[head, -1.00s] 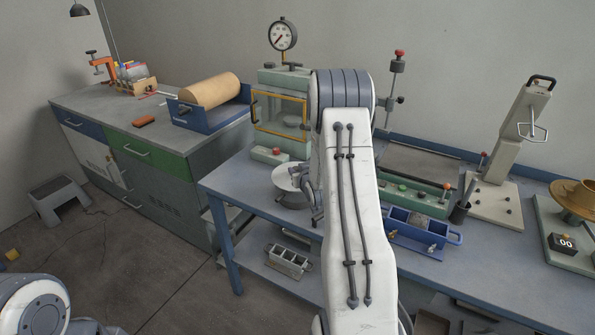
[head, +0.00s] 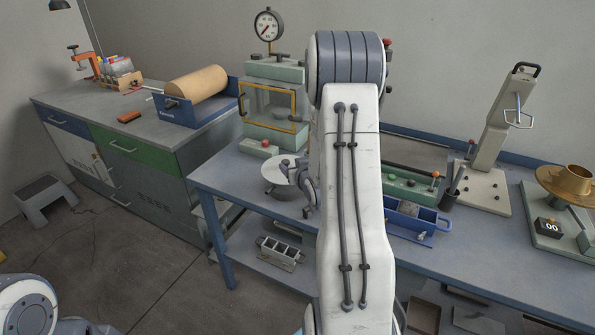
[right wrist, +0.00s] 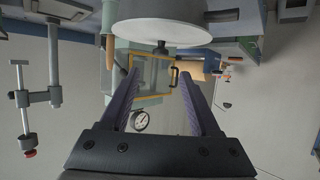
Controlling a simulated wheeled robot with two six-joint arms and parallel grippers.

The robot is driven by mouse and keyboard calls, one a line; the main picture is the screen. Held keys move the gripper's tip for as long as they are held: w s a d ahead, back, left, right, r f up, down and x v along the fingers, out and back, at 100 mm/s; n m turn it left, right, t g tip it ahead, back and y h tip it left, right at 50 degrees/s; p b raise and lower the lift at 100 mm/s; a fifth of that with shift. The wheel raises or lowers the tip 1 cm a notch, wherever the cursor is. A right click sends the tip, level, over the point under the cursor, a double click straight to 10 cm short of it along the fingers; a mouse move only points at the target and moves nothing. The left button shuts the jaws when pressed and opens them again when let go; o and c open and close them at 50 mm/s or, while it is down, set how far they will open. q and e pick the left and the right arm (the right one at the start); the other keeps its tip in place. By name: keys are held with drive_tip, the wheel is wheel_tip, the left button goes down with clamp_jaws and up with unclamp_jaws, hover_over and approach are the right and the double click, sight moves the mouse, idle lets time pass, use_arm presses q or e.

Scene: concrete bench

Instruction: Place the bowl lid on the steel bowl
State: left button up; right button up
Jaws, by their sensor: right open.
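The steel bowl (head: 287,192) stands on the blue bench left of my right arm. The pale round bowl lid (head: 275,172) appears to rest on top of it, its dark knob up. In the right wrist view, which is upside down, the lid (right wrist: 165,35) is at the top edge with its knob pointing down the picture. My right gripper (head: 309,190) is just right of the bowl. In the wrist view its fingers (right wrist: 157,72) are spread and empty, the knob ahead of the tips and not held. Only part of my left arm shows at lower left.
A pale green cabinet with an orange-framed window (head: 270,108) stands behind the bowl. A blue tray (head: 415,222) lies right of my arm, with a press-like stand (head: 492,140) and brass pan (head: 568,183) farther right. The bench's left front edge is close to the bowl.

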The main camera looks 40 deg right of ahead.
drive_tip(key=s+a+r+n+g+y, duration=0.1)
drive_tip(key=s+a+n+g+y, duration=0.15)
drive_tip(key=a, duration=1.15)
drive_tip(key=s+a+r+n+g+y, duration=0.1)
drive_tip(key=s+a+n+g+y, duration=0.15)
drive_tip(key=a, duration=1.05)
drive_tip(key=s+a+r+n+g, duration=0.1)
drive_tip(key=s+a, duration=0.3)
drive_tip(key=s, duration=0.4)
drive_tip(key=s+a+r+n+g, duration=0.1)
drive_tip(key=s+a+n+g, duration=0.2)
drive_tip(key=s, duration=0.5)
drive_tip(key=s+a+r+n+g+y, duration=0.1)
drive_tip(key=s+a+n+g, duration=0.1)
drive_tip(key=s+a, duration=0.5)
drive_tip(key=shift+s+n+g, duration=0.4)
drive_tip(key=shift+s+g, duration=0.3)
drive_tip(key=shift+s, duration=0.05)
drive_tip(key=shift+r+p, duration=0.95)
drive_tip(key=shift+r, duration=0.05)
